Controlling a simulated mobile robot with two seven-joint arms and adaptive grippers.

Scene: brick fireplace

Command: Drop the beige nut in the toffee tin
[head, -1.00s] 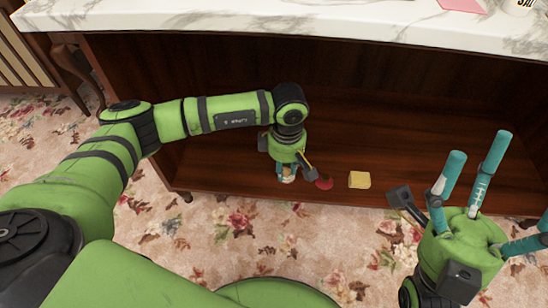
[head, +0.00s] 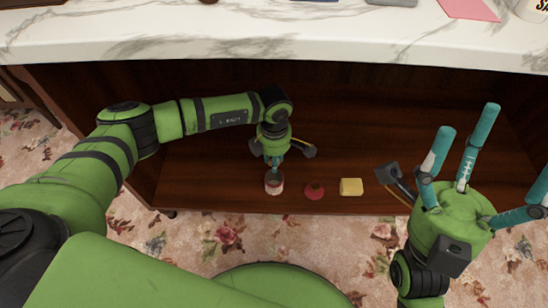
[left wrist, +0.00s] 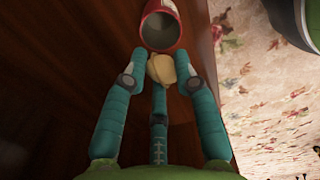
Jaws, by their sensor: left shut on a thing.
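The beige nut (left wrist: 161,68) is between the teal fingertips of my left gripper (left wrist: 160,75), which is shut on it. The toffee tin (left wrist: 160,46), red with an open top, is just beyond the nut in the left wrist view, its mouth visible. In the head view the tin (head: 274,187) stands on the wooden shelf near its front edge. I cannot tell whether nut and tin touch. My right gripper (head: 482,150) is open and empty, at the right.
A dark red object (head: 315,191) and a yellow block (head: 351,187) lie right of the tin on the wooden shelf (head: 220,180). A white marble top (head: 280,38) overhangs the shelf behind. Flowered carpet (head: 225,238) lies in front.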

